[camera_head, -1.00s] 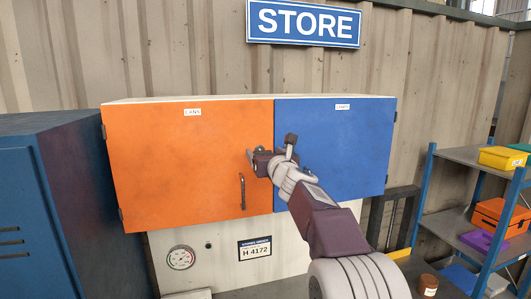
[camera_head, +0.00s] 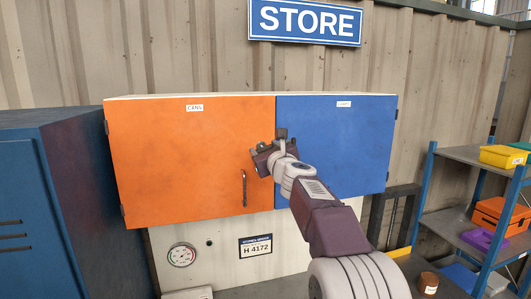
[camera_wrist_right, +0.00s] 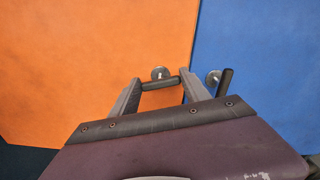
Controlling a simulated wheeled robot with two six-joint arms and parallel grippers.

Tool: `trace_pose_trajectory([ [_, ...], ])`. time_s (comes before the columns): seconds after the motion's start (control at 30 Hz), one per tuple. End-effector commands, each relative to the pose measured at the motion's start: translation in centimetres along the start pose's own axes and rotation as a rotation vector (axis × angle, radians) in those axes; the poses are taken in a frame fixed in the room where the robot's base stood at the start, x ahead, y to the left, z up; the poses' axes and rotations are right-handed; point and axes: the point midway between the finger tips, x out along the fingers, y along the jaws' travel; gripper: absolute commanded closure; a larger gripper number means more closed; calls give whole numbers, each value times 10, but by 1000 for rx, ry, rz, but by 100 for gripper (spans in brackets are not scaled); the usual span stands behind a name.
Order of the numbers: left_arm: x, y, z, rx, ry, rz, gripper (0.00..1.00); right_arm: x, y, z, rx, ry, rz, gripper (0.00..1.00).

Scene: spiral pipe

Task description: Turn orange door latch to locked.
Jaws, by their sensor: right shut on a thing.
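The orange door (camera_head: 190,160) is closed, beside the closed blue door (camera_head: 335,150). My right gripper (camera_head: 262,154) is at the orange door's inner edge, near the seam, and hides its latch in the head view. In the right wrist view, my right gripper (camera_wrist_right: 160,92) has its two fingers at either end of the dark orange door latch (camera_wrist_right: 160,83). It is shut on this latch, which lies nearly crosswise, slightly tilted, below its round metal base. My left gripper is not in view.
The blue door's latch (camera_wrist_right: 225,83) is close to my right finger in the wrist view. A dark vertical handle (camera_head: 243,188) is on the orange door below my gripper. A blue locker (camera_head: 75,200) stands left; a shelf rack (camera_head: 475,200) stands right.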

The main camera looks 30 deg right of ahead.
Motion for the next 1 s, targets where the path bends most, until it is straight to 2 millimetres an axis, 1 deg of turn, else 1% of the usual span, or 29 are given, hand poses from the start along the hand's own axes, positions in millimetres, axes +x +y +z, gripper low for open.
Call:
trace_pose_trajectory([
  [0.1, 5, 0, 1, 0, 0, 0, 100, 0, 1, -2, -109, 1, -1, 86],
  [1.0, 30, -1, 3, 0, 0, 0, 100, 0, 3, -4, -954, 1, 0, 86],
])
